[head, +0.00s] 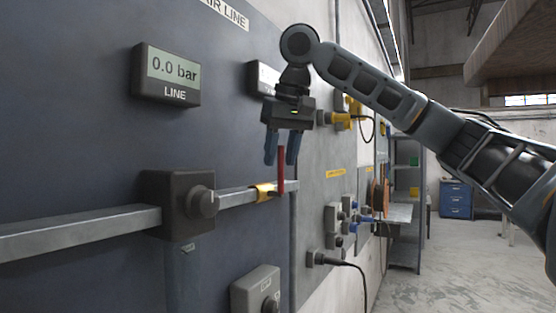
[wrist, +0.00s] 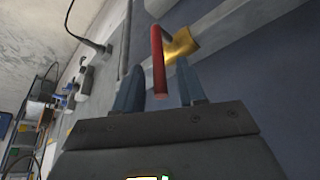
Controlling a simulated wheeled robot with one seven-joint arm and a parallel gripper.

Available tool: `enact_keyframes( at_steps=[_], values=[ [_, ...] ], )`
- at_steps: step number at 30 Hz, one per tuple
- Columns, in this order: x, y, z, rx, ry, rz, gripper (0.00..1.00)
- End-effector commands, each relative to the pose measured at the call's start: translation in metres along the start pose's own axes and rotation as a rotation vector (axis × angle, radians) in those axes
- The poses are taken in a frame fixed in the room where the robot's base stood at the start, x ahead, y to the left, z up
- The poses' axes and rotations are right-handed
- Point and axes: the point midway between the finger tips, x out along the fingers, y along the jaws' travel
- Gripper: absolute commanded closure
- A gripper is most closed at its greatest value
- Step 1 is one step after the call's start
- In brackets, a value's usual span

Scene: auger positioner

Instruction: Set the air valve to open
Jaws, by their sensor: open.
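The air valve has a yellow body (head: 264,192) on a grey horizontal pipe and a red lever handle (head: 281,172). In the head view the lever stands upright, across the line of the pipe. My gripper (head: 281,161) points down, with its two blue fingers apart at the top of the lever. In the wrist view the red lever (wrist: 158,62) shows between the open fingers (wrist: 160,85), its end near them, with the yellow body (wrist: 181,45) behind. I cannot tell whether either finger touches the lever.
A LINE display (head: 173,68) reads 0.0 bar. A dark block with a round knob (head: 203,202) sits on the pipe (head: 80,231) left of the valve. A grey box (head: 256,290) is below. Plugs and cables are on the panel to the right; open floor lies beyond.

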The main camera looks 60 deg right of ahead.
Motion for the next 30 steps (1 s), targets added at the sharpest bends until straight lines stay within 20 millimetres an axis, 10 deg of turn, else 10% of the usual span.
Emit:
enact_keyframes(
  at_steps=[15, 30],
  values=[
    [0.023, 0.000, 0.000, -0.001, 0.001, 0.000, 0.60],
    [0.023, 0.000, 0.000, 0.000, 0.000, 0.000, 1.00]
  ],
)
